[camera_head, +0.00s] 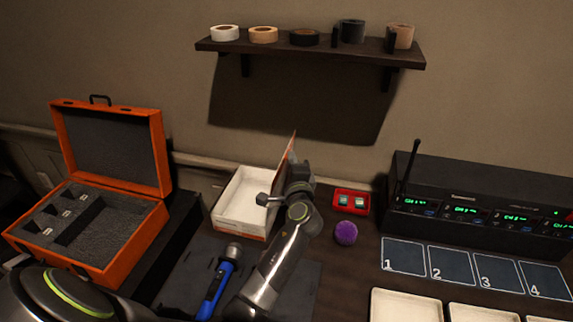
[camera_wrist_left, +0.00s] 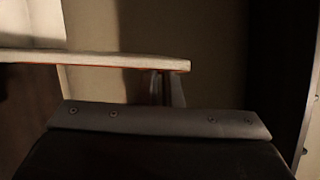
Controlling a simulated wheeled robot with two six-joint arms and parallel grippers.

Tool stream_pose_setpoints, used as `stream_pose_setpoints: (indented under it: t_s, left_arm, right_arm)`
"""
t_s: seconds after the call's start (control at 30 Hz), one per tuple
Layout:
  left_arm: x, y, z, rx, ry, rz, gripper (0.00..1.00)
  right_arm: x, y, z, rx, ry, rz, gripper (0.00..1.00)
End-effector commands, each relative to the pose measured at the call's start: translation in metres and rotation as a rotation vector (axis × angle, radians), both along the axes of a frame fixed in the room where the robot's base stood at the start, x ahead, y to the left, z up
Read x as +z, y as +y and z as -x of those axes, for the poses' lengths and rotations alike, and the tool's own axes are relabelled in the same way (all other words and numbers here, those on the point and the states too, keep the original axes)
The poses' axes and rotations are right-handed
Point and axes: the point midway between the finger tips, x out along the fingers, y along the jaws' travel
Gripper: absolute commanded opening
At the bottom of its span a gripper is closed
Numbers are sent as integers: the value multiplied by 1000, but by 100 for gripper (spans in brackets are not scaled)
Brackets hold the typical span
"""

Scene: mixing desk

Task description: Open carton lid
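The carton (camera_head: 240,202) stands open on the desk in the head view, white inside, with its inside looking empty. Its lid (camera_head: 288,158) stands steeply raised on the right side. My left gripper (camera_head: 268,200) is at the carton's right side, close to the lid, with the wrist hiding part of the lid and rim. In the left wrist view, the lid's pale edge (camera_wrist_left: 110,61) crosses in front of the fingertips (camera_wrist_left: 168,86). The fingers look close together, with nothing visible between them. Whether they touch the lid I cannot tell. My right gripper is not in view.
An open orange case (camera_head: 150,228) with grey foam stands left. A blue microphone (camera_head: 217,290) lies in front of the carton. A red tray (camera_head: 351,201), purple ball (camera_head: 346,233) and black receiver rack (camera_head: 470,205) are to the right. A shelf (camera_head: 310,50) with tape rolls hangs above.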

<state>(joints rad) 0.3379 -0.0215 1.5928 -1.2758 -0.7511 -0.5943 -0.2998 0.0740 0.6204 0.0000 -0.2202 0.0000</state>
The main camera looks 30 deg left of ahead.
Motion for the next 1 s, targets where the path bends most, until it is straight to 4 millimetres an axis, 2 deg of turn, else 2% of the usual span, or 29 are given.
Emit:
stream_pose_setpoints:
  t_s: [0.17,0.47,0.67,1.0]
  left_arm:
    - [-2,-2,-1,0,6,-15,0]
    - [-2,-2,0,0,6,-14,0]
    - [-2,-2,0,0,6,-14,27]
    - [-2,-2,-1,-1,4,-14,27]
  right_arm:
    - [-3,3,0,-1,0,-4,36]
    - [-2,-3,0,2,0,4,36]
    - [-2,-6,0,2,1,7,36]
    - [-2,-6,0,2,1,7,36]
